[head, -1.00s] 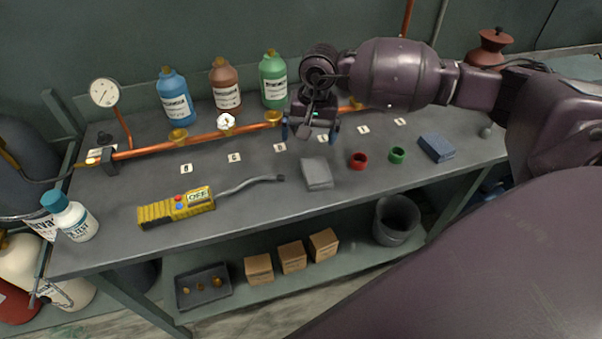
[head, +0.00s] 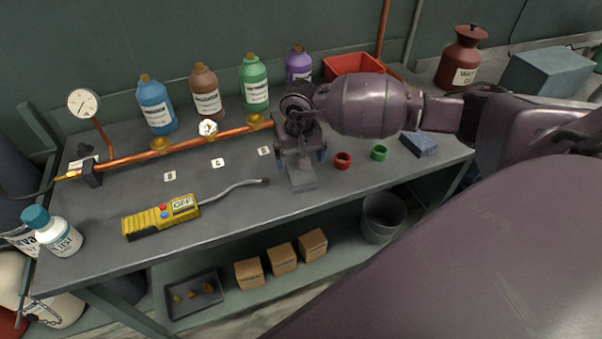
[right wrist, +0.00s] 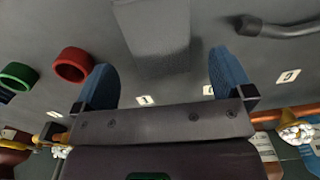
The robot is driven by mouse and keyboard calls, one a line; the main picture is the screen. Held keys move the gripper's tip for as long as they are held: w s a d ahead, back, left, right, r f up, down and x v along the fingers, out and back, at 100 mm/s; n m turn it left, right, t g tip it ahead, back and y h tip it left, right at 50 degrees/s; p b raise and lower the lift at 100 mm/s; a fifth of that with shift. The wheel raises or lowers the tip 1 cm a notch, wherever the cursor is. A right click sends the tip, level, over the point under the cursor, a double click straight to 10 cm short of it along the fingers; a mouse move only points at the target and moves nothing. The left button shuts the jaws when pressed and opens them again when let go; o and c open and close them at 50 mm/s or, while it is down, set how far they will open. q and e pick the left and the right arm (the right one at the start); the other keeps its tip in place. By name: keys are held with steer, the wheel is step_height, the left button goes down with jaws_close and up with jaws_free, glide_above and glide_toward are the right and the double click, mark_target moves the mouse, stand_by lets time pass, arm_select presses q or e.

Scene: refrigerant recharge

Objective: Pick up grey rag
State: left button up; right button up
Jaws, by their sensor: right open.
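The grey rag (head: 302,180) lies folded on the grey workbench (head: 235,220), near its front edge. My right gripper (head: 301,160) is above it from the back, open, with blue fingertips spread to either side. Part of the rag is hidden under the gripper in the head view. In the right wrist view the rag (right wrist: 153,38) lies ahead of and between the two open fingers (right wrist: 165,75), with nothing held. I cannot tell the exact height left between fingers and rag. My left gripper is not in view.
A red ring (head: 342,160), a green ring (head: 379,153) and a blue sponge-like block (head: 419,144) lie right of the rag. A yellow leak detector (head: 160,216) with a grey probe (head: 235,187) lies left. A copper pipe (head: 135,151) runs behind.

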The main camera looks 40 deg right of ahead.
steer(key=shift+f, duration=1.8)
steer(key=shift+c, duration=0.5)
steer(key=c, duration=0.9)
steer(key=shift+w+r, duration=0.1)
step_height(320, 180, up, 20)
steer(key=shift+f, duration=0.1)
